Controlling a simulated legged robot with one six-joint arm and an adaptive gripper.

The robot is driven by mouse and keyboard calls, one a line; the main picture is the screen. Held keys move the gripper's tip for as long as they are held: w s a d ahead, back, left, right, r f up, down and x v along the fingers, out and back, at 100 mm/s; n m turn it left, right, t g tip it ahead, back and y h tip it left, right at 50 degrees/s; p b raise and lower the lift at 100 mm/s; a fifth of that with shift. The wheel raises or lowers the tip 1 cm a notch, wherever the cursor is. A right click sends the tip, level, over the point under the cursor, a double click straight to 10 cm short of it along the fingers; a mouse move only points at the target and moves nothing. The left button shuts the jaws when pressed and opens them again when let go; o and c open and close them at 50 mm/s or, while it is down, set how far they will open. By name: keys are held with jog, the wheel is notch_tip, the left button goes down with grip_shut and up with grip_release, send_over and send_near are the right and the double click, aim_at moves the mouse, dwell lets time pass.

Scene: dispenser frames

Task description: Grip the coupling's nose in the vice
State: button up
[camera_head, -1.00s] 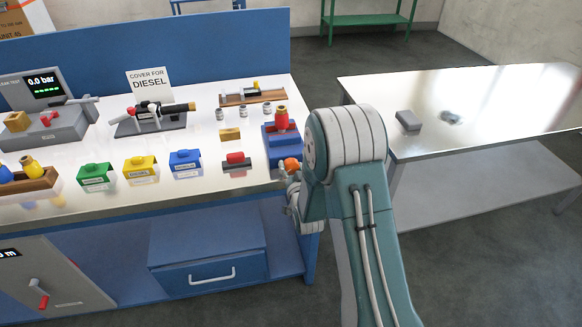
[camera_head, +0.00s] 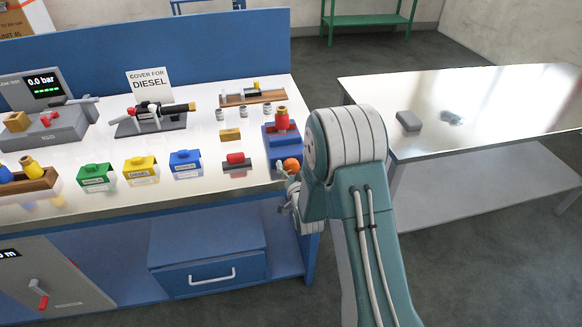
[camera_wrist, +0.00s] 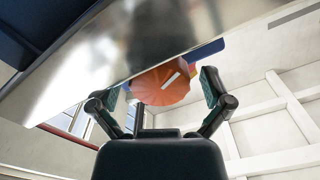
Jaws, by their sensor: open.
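The blue vice (camera_head: 284,146) stands at the right end of the bench, near its front edge. A red part with a dark top, which looks like the coupling (camera_head: 281,120), stands upright at the vice; whether the jaws touch its nose cannot be seen. The vice's round orange knob (camera_head: 292,165) faces the front edge. My gripper (camera_head: 289,195) is at that edge, just before and below the knob. In the wrist view the ribbed orange knob (camera_wrist: 160,84), with a white mark, lies between the spread fingers of my gripper (camera_wrist: 160,88). The fingers appear apart from it.
Left of the vice are a red part on a grey holder (camera_head: 237,163) and blue, yellow and green covers (camera_head: 186,163). The shiny bench edge (camera_wrist: 100,70) passes close above my left finger. A second table (camera_head: 470,110) stands right of my arm.

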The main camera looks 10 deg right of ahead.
jog(key=shift+s, duration=0.1)
jog(key=s, duration=1.1)
jog(key=shift+s, duration=0.35)
